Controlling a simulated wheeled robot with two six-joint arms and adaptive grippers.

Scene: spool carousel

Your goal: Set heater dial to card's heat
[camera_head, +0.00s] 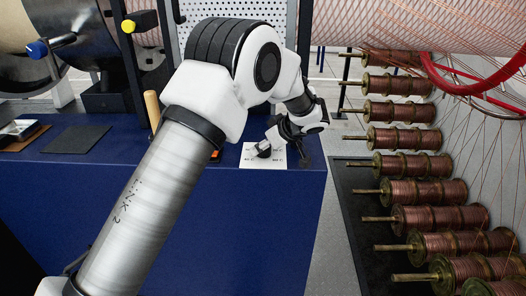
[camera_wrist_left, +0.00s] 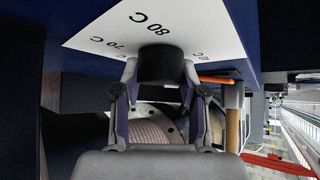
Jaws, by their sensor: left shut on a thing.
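The heater dial (camera_wrist_left: 160,66) is a short black round knob on a white plate (camera_wrist_left: 108,38) printed with "70 C", "80 C" and another, partly hidden temperature. My left gripper (camera_wrist_left: 160,84) is shut on the dial, one finger on each side. In the head view the white plate (camera_head: 249,162) lies at the right end of the blue bench, with my left gripper (camera_head: 272,146) low over it. I cannot tell which mark the dial points to. No readable heat card shows. My right gripper is out of view.
The blue bench (camera_head: 250,215) carries a dark mat (camera_head: 76,139) and a wooden handle (camera_head: 152,108). A yellow knob (camera_head: 128,26) and a blue knob (camera_head: 37,50) stand behind. Copper spools (camera_head: 425,192) line a rack at right, past a floor gap.

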